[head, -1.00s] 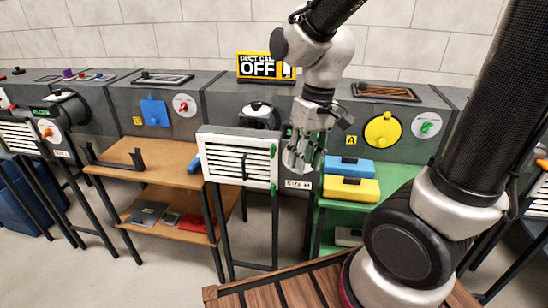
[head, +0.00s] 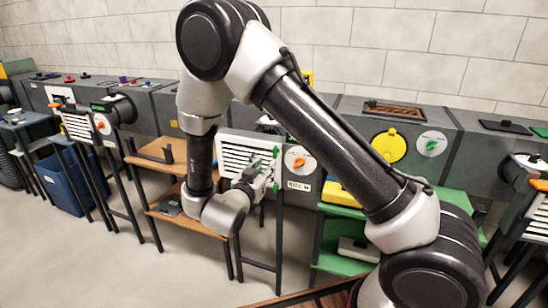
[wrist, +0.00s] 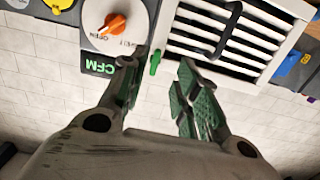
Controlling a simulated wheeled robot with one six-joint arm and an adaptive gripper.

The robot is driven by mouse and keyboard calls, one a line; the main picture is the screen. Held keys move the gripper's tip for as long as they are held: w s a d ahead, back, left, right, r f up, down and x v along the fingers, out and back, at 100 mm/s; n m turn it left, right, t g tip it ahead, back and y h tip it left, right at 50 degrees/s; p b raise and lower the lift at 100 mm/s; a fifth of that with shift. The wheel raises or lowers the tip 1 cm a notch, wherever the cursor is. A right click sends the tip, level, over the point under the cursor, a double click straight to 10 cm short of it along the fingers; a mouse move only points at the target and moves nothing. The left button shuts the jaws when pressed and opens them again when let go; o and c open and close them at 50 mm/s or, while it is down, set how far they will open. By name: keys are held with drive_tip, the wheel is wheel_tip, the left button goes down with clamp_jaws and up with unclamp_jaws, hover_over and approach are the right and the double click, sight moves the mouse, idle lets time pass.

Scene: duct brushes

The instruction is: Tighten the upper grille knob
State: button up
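The white slatted grille (head: 238,150) is on the duct front, partly hidden by my arm in the head view. Its upper green knob (head: 276,151) and lower green knob (head: 277,186) are on its right edge. In the wrist view, which is upside down, the grille (wrist: 285,72) is at upper right. The upper green knob (wrist: 155,62) shows at its corner, upright in the picture, in line with the gap between my fingers. My gripper (wrist: 160,85) is open and empty. I cannot tell how far the fingertips are from the knob.
An orange dial (wrist: 117,24) on a white plate sits beside the knob, with a green CFM display (wrist: 100,66) next to it. A wooden shelf unit (head: 155,160) stands left of the grille, and a green shelf (head: 345,255) stands right. Pale floor is clear in front.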

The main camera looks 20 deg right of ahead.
sight(274, 153)
drive_tip(key=shift+h, duration=0.3)
drive_tip(key=x, duration=0.2)
drive_tip(key=r+x, duration=0.1)
drive_tip(key=x, duration=0.5)
drive_tip(key=shift+r, duration=0.3)
clamp_jaws()
